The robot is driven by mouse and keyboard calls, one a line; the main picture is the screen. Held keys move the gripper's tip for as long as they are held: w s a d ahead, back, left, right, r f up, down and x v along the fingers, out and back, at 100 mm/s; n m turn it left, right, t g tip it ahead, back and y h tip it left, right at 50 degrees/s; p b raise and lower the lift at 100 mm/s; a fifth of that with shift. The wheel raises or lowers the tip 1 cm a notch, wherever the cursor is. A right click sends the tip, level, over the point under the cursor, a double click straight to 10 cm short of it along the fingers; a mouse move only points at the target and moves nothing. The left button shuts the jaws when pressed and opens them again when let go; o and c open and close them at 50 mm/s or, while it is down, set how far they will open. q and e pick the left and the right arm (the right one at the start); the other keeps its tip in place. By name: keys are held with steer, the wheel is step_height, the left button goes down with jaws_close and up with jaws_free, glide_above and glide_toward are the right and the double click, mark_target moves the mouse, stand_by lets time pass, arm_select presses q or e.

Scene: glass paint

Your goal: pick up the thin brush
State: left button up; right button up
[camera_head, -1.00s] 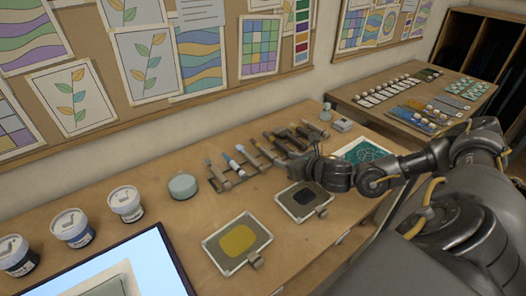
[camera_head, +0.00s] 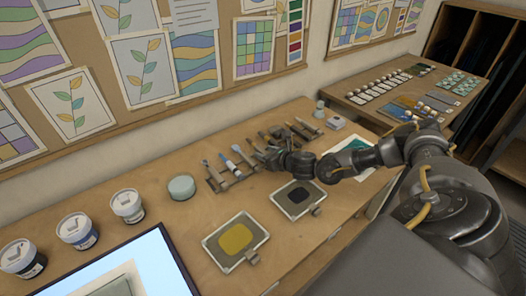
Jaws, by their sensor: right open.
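Several brushes and tools lie side by side in a rack (camera_head: 217,183) on the wooden table. A blue-and-white brush (camera_head: 229,166) and a slimmer brush (camera_head: 210,169) lie at its left end; I cannot tell for sure which is the thin brush. Darker tools (camera_head: 304,127) lie toward the right end. My right gripper (camera_head: 266,152) reaches over the middle of the rack from the right, with its fingers at the tools there. The fingers are small and dark, and they hide part of the rack. My left gripper is not in view.
A tray with yellow paint (camera_head: 240,240) and a tray with dark paint (camera_head: 297,197) lie in front of the rack. A round pale lid or jar (camera_head: 181,187) stands left of it. Several paint jars (camera_head: 78,231) and a bright screen (camera_head: 125,270) are at the left.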

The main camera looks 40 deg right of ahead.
steer(key=shift+c, duration=0.3)
jaws_close()
steer(key=shift+r, duration=0.1)
steer(key=shift+r, duration=0.6)
steer(key=s+a+r+b, duration=0.2)
steer(key=s+r+b, duration=0.3)
steer(key=s+r, duration=0.6)
steer(key=v, duration=0.3)
steer(key=shift+a+f, duration=0.25)
